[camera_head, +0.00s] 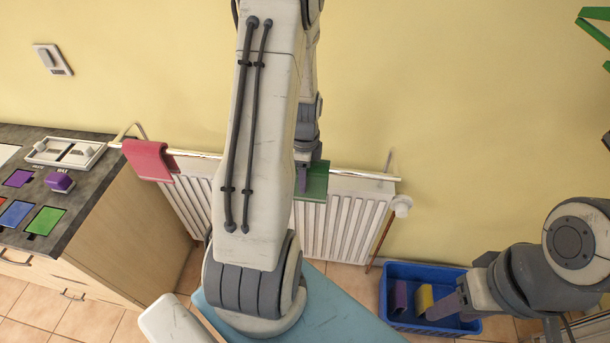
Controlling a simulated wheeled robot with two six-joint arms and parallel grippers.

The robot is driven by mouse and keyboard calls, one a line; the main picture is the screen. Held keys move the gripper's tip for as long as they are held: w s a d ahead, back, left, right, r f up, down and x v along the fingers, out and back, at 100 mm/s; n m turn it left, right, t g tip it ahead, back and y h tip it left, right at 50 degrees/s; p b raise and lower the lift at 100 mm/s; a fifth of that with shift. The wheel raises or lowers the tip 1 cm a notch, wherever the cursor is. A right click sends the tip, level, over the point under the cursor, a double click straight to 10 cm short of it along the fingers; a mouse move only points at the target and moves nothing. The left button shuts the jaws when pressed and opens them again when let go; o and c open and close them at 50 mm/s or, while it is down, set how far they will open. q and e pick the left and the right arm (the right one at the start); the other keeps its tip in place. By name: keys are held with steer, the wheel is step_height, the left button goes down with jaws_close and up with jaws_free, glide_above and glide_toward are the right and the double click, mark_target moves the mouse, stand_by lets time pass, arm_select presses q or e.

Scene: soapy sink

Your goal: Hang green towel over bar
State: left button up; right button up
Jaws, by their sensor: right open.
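The green towel (316,183) is draped over the bar (352,173) above the white radiator, right of the middle, and its front face hangs down in front of the ribs. My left gripper (304,178) is at the green towel's left part, touching or just in front of it. My own arm hides much of this area, and whether the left fingers are closed on the cloth does not show. My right gripper (446,306) is open, low at the right, over the blue crate's front right side.
A pink towel (149,160) hangs over the bar's left end. The blue crate (398,269) on the floor holds a purple cloth (399,297) and a yellow cloth (424,298). A counter (92,203) with colored squares stands left. The radiator (345,222) is below the bar.

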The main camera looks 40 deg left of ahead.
arm_select(q)
steer(key=o, duration=0.4)
steer(key=shift+r, duration=0.1)
step_height(320, 180, up, 10)
steer(key=shift+r, duration=0.15)
steer(key=s+d+r+n, duration=0.1)
steer(key=d+r, duration=0.1)
steer(key=d, duration=0.7)
steer(key=d+r, duration=0.2)
steer(key=d, duration=0.7)
steer(key=s+d+r+n, duration=0.1)
steer(key=s+d, duration=0.3)
steer(key=s, duration=0.1)
steer(key=s+d+n, duration=0.1)
steer(key=s+d, duration=0.4)
steer(key=s+d+r+n+h, duration=0.1)
steer(key=s+d, duration=0.3)
steer(key=s, duration=0.1)
steer(key=shift+d+r, duration=0.15)
steer(key=shift+r, duration=0.15)
